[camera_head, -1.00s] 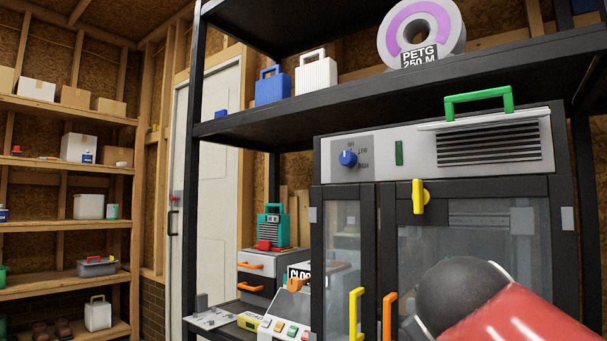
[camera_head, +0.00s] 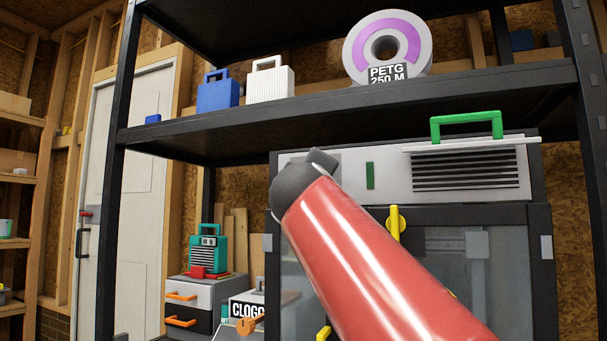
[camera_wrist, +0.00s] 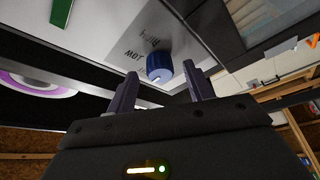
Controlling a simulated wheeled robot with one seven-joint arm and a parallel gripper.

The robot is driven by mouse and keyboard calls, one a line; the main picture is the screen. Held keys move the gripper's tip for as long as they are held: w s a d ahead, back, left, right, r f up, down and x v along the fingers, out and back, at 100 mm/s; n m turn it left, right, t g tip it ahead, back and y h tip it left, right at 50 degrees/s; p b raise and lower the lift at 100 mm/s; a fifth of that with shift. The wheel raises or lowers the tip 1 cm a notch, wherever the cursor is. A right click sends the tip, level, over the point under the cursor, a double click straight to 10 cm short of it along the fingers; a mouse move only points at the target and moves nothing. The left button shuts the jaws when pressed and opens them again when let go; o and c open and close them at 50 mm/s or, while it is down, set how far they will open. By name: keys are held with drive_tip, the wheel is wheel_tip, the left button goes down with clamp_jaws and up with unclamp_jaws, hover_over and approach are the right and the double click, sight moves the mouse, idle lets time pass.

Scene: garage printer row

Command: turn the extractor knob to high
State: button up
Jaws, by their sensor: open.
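The blue extractor knob (camera_wrist: 159,67) shows in the wrist view on a grey label plate, with lettering beside it that appears upside down. My gripper (camera_wrist: 155,85) is open, with one dark finger on each side of the knob in that view. I cannot tell whether the fingers reach around the knob or stop short of it. In the head view my red arm covers the knob, and only part of the extractor's light front panel (camera_head: 393,182) shows. The fingers are hidden there.
A green handle (camera_head: 467,120) stands on top of the extractor beside a dark vent grille. A yellow latch (camera_head: 395,222) is on the enclosure below. The black shelf (camera_head: 400,95) above holds a PETG spool (camera_head: 358,45) and blue and white cases.

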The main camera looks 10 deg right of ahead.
drive_tip(key=shift+w+d+r, duration=0.1)
drive_tip(key=shift+w+d, duration=0.05)
drive_tip(key=shift+w, duration=0.3)
drive_tip(key=shift+c, duration=0.4)
drive_tip(key=c, duration=0.9)
